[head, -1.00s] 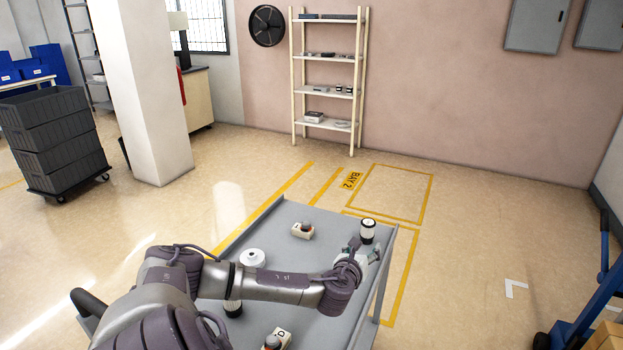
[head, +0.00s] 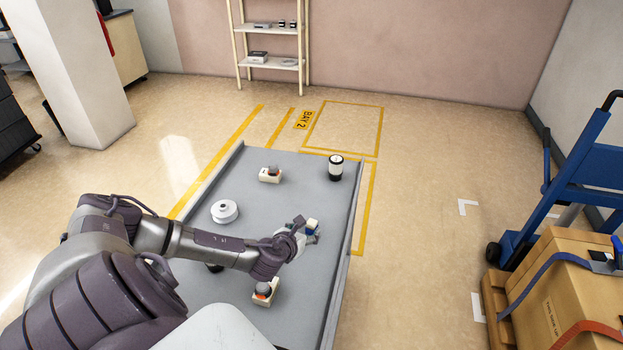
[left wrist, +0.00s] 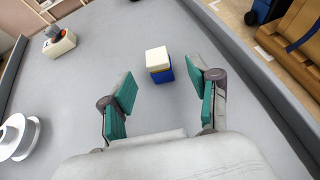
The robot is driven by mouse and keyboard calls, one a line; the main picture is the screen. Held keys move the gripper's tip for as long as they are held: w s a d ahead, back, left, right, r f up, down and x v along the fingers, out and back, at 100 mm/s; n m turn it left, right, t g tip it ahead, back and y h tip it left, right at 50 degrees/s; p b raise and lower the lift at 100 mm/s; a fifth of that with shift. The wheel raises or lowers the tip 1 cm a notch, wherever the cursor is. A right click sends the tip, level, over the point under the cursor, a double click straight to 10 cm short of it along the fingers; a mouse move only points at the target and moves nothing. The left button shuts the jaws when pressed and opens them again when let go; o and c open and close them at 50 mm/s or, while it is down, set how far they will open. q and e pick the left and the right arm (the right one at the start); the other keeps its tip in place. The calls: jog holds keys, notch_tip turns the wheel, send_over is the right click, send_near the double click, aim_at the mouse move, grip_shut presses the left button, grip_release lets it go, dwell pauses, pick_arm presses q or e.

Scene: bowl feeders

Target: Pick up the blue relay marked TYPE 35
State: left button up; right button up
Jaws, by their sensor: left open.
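A small block with a white top, a thin yellow band and a blue body (left wrist: 159,65) stands on the grey table; no TYPE 35 marking can be read. In the head view the blue block (head: 312,226) is partly hidden at my left gripper's fingers. My left gripper (head: 303,232) is open and empty. In the left wrist view its teal-padded fingers (left wrist: 162,84) are spread, with the block just beyond the gap between their tips, apart from both. My right gripper is not in view.
The grey table (head: 290,190) has raised side edges. A blue hand truck (head: 575,180) and cardboard box (head: 565,285) stand at the right.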

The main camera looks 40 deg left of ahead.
aim_at(310, 227)
pick_arm(q)
jog(key=shift+x, duration=2.75)
jog(key=shift+s+r, duration=0.1)
grip_shut()
